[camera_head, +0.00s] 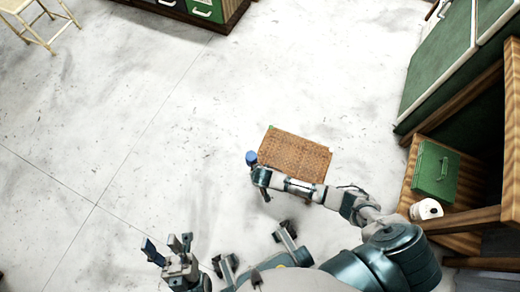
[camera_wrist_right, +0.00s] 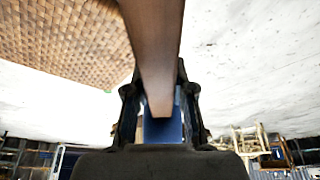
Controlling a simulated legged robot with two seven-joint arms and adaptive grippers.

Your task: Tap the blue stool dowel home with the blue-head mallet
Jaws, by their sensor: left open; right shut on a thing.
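The stool's woven brown seat (camera_head: 299,152) is near the middle of the head view; it also fills the upper left of the right wrist view (camera_wrist_right: 62,38). My right gripper (camera_head: 259,172) is at the seat's left edge, shut on the mallet. The mallet's blue head (camera_head: 252,157) shows just above the gripper in the head view. Its brown handle (camera_wrist_right: 154,45) runs down between the fingers in the right wrist view. I cannot make out the blue dowel. My left gripper (camera_head: 166,249) is open and empty at the lower left, apart from the stool.
A wooden shelf with a green box (camera_head: 435,171) and a white roll (camera_head: 426,209) stands at the right. A cream stool (camera_head: 38,22) is at the far upper left, and a green-drawer cabinet (camera_head: 205,9) at the top. The pale floor (camera_head: 130,110) between is clear.

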